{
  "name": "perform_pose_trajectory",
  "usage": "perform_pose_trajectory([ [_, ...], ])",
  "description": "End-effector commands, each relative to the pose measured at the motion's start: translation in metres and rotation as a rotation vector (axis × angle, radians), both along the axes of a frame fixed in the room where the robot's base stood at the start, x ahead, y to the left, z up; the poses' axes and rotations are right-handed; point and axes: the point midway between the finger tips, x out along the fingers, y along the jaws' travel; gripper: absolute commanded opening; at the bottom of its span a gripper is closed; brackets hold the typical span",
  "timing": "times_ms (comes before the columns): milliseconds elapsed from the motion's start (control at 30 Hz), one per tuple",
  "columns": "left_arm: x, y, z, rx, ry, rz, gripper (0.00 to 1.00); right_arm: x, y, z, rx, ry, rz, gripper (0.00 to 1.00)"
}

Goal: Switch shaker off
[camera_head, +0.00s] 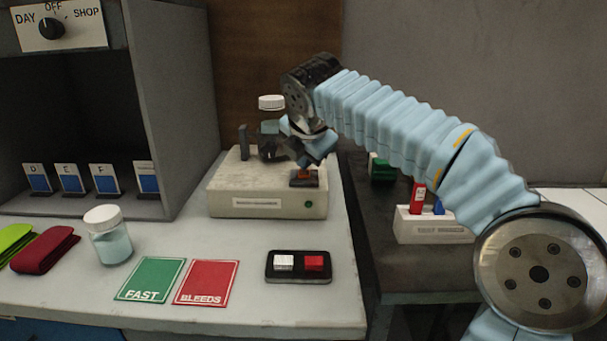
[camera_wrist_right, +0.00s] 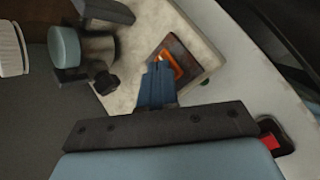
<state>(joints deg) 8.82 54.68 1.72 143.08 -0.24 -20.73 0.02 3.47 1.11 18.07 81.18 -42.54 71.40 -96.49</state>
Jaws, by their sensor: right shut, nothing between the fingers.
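The shaker (camera_head: 262,199) is a beige box on the white table, with a label and a green light (camera_head: 309,204) on its front. A jar with a white lid (camera_head: 271,102) is held in a clamp on its top. An orange rocker switch (camera_head: 305,175) in a dark frame sits at the top front right. My right gripper (camera_head: 311,160) is shut and empty just above the switch. In the right wrist view the blue fingertips (camera_wrist_right: 158,80) lie close to the orange switch (camera_wrist_right: 170,63); I cannot tell whether they touch. My left gripper is not in view.
A small box with white and red buttons (camera_head: 298,281) stands in front. Green FAST (camera_head: 150,279) and red BLEEDS (camera_head: 206,283) cards, a lidded jar (camera_head: 110,240) and socks (camera_head: 45,249) lie left. A knob panel (camera_head: 60,26) tops the grey cabinet. A white rack (camera_head: 433,228) stands right.

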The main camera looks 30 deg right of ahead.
Motion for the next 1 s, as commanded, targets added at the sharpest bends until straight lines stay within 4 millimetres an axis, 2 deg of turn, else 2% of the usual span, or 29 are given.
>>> perform_pose_trajectory([
  [567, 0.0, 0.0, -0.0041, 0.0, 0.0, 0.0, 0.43, -0.0008, 0.0005, -0.0071, -0.001, 0.001, 0.0, 0.0],
  [1000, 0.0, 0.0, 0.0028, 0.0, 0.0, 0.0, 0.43, -0.0003, 0.0002, -0.0008, 0.0, 0.001, 0.0, 0.0],
])
